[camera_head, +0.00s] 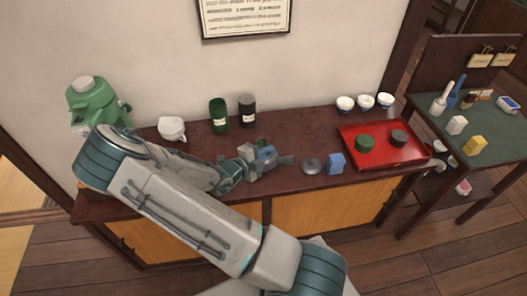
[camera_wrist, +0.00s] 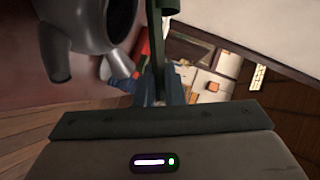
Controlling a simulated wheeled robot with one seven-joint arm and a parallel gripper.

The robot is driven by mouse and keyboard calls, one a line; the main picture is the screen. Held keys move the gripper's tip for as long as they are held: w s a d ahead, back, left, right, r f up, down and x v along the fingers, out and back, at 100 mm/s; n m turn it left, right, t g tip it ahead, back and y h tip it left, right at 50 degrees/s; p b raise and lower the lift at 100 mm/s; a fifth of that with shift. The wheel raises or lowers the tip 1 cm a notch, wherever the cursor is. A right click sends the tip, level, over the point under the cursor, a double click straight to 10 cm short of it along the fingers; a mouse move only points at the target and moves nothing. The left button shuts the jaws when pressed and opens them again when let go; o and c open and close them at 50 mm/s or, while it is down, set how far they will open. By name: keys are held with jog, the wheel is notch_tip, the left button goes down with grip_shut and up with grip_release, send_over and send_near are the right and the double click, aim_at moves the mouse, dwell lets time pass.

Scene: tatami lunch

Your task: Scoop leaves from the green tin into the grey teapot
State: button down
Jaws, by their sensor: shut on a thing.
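The grey teapot (camera_head: 267,159) stands lidless-looking on the dark sideboard, spout to the right; in the wrist view it fills the upper left (camera_wrist: 85,25). My gripper (camera_head: 248,156) is just left of the teapot. In the wrist view my gripper (camera_wrist: 160,92) is shut on a thin dark green scoop (camera_wrist: 162,22), which rises beside the teapot; its far end is cut off, so I cannot tell whether it holds leaves. The green tin (camera_head: 218,117) stands open-looking behind my gripper, near the wall. A grey lid (camera_head: 311,165) lies right of the teapot.
A black tin (camera_head: 247,111) stands right of the green tin, and a white pot (camera_head: 172,129) left of it. A blue box (camera_head: 336,163) is near the red tray (camera_head: 405,160), which bears a green lid (camera_head: 365,143) and a black lid (camera_head: 398,138). White bowls (camera_head: 365,102) stand behind.

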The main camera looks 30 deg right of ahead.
jog(key=shift+s+f+m+b, duration=0.15)
jog(key=shift+f+m+b, duration=0.2)
jog(key=shift+b, duration=0.25)
jog(key=shift+s+r+m+t+h+b, duration=0.3)
jog(key=shift+m+b, duration=0.35)
jog(key=shift+b, duration=0.75)
jog(key=shift+s+r+m+t+h+b, duration=0.15)
jog(key=shift+m+t+b, duration=0.35)
jog(key=shift+b, duration=0.85)
jog(key=shift+r+m+h+b, duration=0.35)
jog(key=shift+m+b, duration=0.55)
jog(key=shift+b, duration=0.85)
jog(key=shift+r+m+h+b, duration=0.35)
jog(key=shift+m+b, duration=0.55)
jog(key=shift+b, duration=0.85)
jog(key=shift+w+r+m+h+b, duration=0.2)
jog(key=shift+m+h+b, duration=0.35)
jog(key=shift+m+b, duration=0.85)
